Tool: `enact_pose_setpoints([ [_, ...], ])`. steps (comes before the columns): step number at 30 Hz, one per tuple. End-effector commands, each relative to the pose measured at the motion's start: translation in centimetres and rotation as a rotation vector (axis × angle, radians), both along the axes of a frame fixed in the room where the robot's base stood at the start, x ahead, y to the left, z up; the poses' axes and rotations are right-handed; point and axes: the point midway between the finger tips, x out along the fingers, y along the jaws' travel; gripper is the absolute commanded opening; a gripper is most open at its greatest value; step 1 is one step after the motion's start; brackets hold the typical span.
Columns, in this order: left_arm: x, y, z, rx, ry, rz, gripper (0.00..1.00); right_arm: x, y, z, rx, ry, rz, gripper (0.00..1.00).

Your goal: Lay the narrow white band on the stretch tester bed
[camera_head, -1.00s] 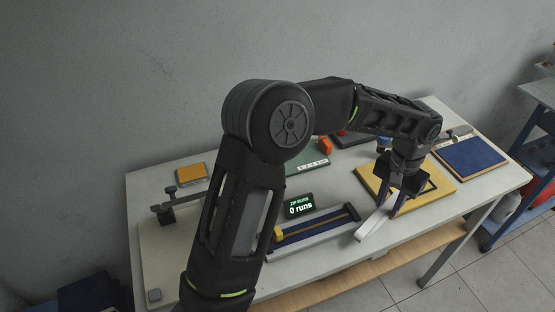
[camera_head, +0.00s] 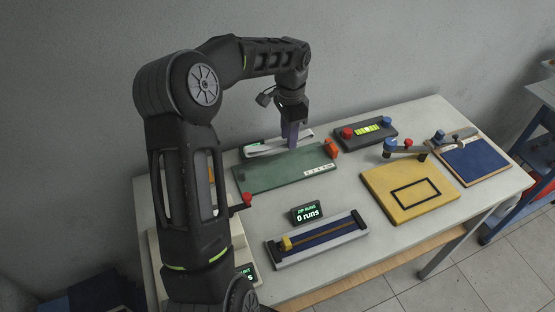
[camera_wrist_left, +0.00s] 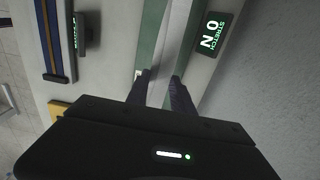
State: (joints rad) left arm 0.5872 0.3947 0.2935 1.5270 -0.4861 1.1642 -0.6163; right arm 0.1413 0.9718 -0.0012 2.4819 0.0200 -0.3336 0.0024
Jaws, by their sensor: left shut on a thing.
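My left gripper (camera_head: 291,142) points down at the back edge of the green board (camera_head: 270,175), which I take as the stretch tester bed. It is shut on the narrow white band (camera_head: 264,152), which runs lengthwise along that back edge. In the left wrist view the band (camera_wrist_left: 166,55) passes between the fingers of the gripper (camera_wrist_left: 162,84). I cannot tell whether the band touches the board. My right gripper is not in view.
An orange-red block (camera_head: 332,149) stands at the green board's right end. In front are a "0 runs" display (camera_head: 306,212) and a blue slider rig (camera_head: 318,239). A yellow board (camera_head: 410,205) and a blue pad (camera_head: 470,162) lie to the right. Bare table lies between them.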

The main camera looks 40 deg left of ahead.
Motion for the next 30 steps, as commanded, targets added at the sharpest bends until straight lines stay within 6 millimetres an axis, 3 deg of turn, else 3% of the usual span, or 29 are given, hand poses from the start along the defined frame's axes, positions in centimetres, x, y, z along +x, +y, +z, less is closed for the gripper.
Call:
enact_pose_setpoints([
  [13,-0.1,0.2,-0.2,0.000,0.000,-0.004,0.00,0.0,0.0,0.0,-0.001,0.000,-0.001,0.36],
  [24,-0.1,0.1,-5.7,-0.001,0.002,-0.003,0.00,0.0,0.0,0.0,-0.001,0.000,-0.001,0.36],
  [30,0.0,0.2,-6.2,0.002,-0.001,-0.004,0.00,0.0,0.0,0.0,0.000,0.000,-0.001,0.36],
])
